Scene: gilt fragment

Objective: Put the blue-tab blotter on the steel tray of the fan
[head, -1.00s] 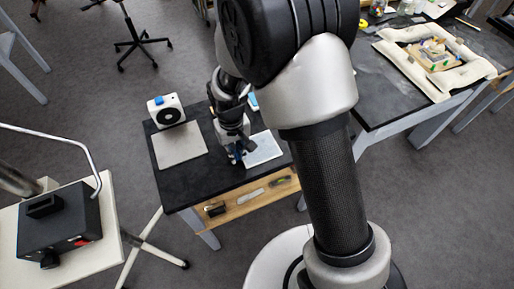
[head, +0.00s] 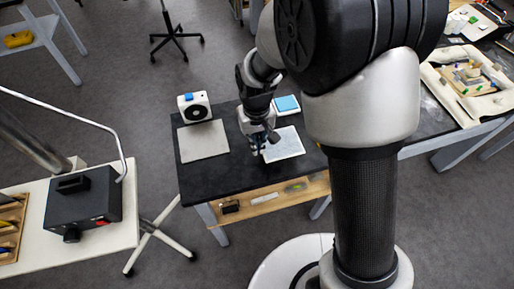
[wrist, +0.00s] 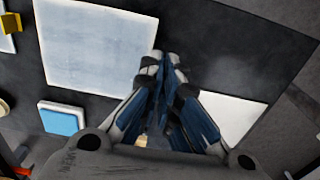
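The fan (head: 194,106) is a white box with a dark round opening and a blue piece on top. Its steel tray (head: 203,141), a bare grey plate, lies before it and shows partly in the wrist view (wrist: 228,114). A small blue square with a pale rim (head: 286,104) lies at the back right, also in the wrist view (wrist: 62,118). A larger pale sheet (head: 284,143) lies closer. I cannot tell for sure which is the blotter. My gripper (head: 259,152) points down by the sheet's left edge. Its fingertips (wrist: 164,60) meet, with nothing visible held.
The black table (head: 225,180) has a wooden shelf (head: 270,201) below its front edge with small items. A white bench with a black box (head: 84,207) stands at left. Another table with a padded tray (head: 465,85) stands at right. Bare tabletop separates tray and sheet.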

